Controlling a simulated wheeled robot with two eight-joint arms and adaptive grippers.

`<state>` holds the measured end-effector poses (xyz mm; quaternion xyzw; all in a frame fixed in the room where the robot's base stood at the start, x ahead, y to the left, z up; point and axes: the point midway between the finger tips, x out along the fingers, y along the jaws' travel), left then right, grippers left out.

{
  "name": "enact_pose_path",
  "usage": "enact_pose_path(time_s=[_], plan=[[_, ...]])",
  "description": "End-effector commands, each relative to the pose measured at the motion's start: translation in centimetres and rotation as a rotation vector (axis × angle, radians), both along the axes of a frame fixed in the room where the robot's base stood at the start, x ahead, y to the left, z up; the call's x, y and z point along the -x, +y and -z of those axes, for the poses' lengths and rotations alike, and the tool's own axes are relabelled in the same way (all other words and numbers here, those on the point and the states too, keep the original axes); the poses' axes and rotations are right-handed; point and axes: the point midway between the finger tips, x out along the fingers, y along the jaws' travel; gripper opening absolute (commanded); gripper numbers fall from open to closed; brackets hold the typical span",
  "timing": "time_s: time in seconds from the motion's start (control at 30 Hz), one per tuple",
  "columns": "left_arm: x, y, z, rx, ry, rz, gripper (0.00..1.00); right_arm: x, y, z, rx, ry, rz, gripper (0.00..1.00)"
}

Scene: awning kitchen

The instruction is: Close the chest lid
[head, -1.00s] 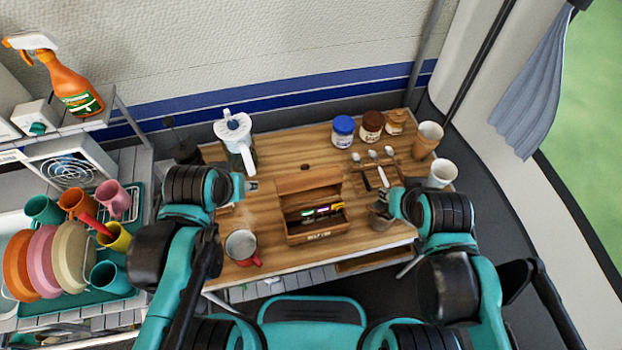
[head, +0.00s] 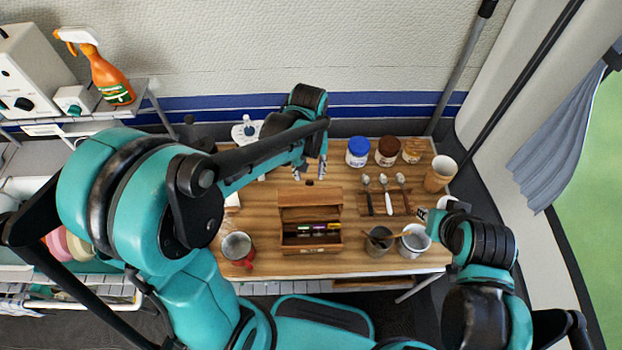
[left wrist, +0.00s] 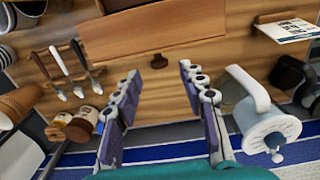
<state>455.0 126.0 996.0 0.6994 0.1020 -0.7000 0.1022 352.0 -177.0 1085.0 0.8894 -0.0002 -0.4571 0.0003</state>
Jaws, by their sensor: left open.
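The small wooden chest (head: 312,248) stands on the wooden table, its front facing me. Its lid (head: 310,196) is open, tipped back, and colourful items show inside. In the left wrist view the lid (left wrist: 150,35) is a broad brown panel with a dark knob at its edge. My left gripper (head: 311,172) is just behind the lid, pointing down, open and empty. In the left wrist view its fingers (left wrist: 158,70) are spread on either side of the knob, apart from the lid. My right gripper (head: 422,214) is small, near the cups at the right; its jaws are unclear.
Spoons (head: 385,195) lie behind those cups, with jars (head: 358,152) further back.

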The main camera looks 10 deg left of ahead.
Motion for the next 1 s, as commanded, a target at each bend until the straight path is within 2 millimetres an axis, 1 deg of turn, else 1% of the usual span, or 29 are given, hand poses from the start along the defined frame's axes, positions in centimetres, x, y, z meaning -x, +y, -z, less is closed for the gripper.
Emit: enact_pose_path(time_s=[0.03,0.1,0.23,0.4,0.6,0.63,0.67,0.7,0.77,0.8,1.0], plan=[[0.0,0.0,1.2,0.000,0.000,0.000,0.41,0.0,0.0,0.6,0.000,0.000,0.000,0.29],[0.0,0.0,2.3,0.000,-0.001,0.000,0.41,0.0,0.0,0.9,0.000,0.000,0.000,0.29],[0.0,0.0,3.7,0.001,-0.001,0.001,0.41,0.0,0.0,1.3,0.000,0.000,0.000,0.29],[0.0,0.0,4.4,0.001,-0.001,0.001,0.41,0.0,0.0,1.5,0.000,0.000,0.000,0.29],[0.0,0.0,4.3,0.001,-0.001,0.001,0.41,0.0,0.0,1.4,0.000,0.000,0.000,0.29],[0.0,0.0,4.3,0.001,-0.001,0.001,0.36,0.0,0.0,1.4,0.000,0.000,0.000,0.29],[0.0,0.0,4.3,0.001,-0.001,0.001,0.28,0.0,0.0,1.4,0.000,0.000,0.000,0.29],[0.0,0.0,4.3,0.001,-0.001,0.001,0.18,0.0,0.0,1.4,0.000,0.000,0.000,0.29],[0.0,0.0,4.3,0.001,-0.001,0.001,0.02,0.0,0.0,1.4,0.000,0.000,0.000,0.29],[0.0,0.0,4.3,0.001,-0.001,0.001,0.00,0.0,0.0,1.4,0.000,0.000,0.000,0.29],[0.0,0.0,4.3,0.000,-0.004,0.001,0.00,0.0,0.0,1.4,0.000,0.000,0.000,0.29]])
